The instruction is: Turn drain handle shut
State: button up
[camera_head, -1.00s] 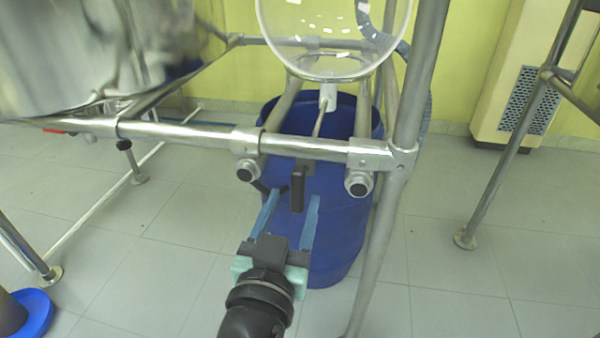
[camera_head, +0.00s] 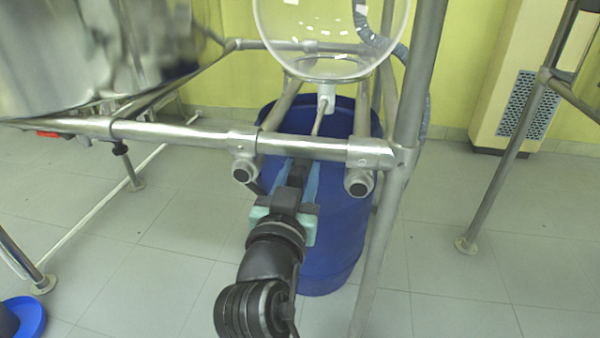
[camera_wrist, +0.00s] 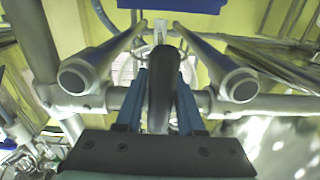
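The black drain handle (camera_wrist: 161,92) hangs below the horizontal metal tube, in front of the blue drum. In the head view, its upper part (camera_head: 298,172) shows between my gripper's fingers, and the rest is hidden by the gripper. My gripper (camera_head: 299,170) has its two blue fingers on either side of the handle.
The horizontal tube (camera_head: 300,147) crosses just above my gripper. Two round-ended clamps (camera_head: 243,170) (camera_head: 358,181) flank it. A slanted metal post (camera_head: 392,200) stands to the right. The blue drum (camera_head: 340,230) is close behind. Open floor (camera_head: 150,270) lies to the left.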

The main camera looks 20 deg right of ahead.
grip_shut()
jog(key=m, duration=0.1)
jog(key=m+b, duration=0.1)
jog(key=shift+f+m, duration=0.2)
jog(key=shift+m, duration=0.1)
jog(key=shift+s+d+r+m+b, duration=0.1)
jog(key=shift+m+b, duration=0.45)
jog(key=shift+m, duration=0.35)
jog(key=shift+o, duration=2)
grip_release()
jog(key=shift+r, duration=0.1)
